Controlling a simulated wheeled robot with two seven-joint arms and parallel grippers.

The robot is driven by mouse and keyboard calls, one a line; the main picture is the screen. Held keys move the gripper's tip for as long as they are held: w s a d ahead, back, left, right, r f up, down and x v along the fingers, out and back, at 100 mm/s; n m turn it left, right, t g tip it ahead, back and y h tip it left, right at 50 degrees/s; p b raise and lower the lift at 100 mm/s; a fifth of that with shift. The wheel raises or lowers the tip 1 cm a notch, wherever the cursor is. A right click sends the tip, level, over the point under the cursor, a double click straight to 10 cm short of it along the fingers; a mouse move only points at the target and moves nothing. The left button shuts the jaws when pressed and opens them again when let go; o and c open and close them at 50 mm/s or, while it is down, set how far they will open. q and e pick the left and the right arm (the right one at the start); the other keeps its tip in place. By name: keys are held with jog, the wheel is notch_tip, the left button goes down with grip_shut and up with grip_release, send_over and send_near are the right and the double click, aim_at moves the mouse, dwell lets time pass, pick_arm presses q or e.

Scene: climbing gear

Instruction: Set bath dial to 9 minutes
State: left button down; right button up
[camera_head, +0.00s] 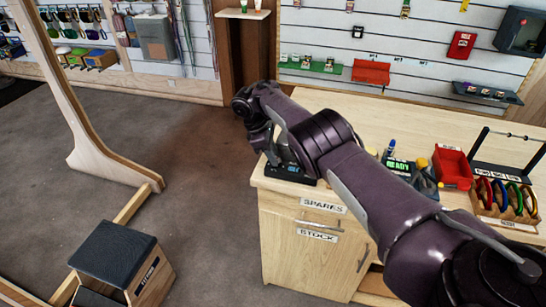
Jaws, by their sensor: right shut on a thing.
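A small dark box (296,176), which looks like the bath unit, sits at the left front corner of the wooden counter. My right gripper (272,157) reaches over the counter and points down at this box. Its jaws are shut on a part at the box's top, probably the dial. The dial and its minute marks are hidden behind the gripper and wrist, so its setting cannot be read. My left gripper is not in view.
A black-topped step box (115,252) stands at lower left. Floor left of the counter is open.

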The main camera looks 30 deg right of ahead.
jog(key=shift+w+r+m+y+b, duration=0.15)
jog(key=shift+m+y+b, duration=0.25)
jog(key=shift+m, duration=0.4)
jog(key=o, duration=0.7)
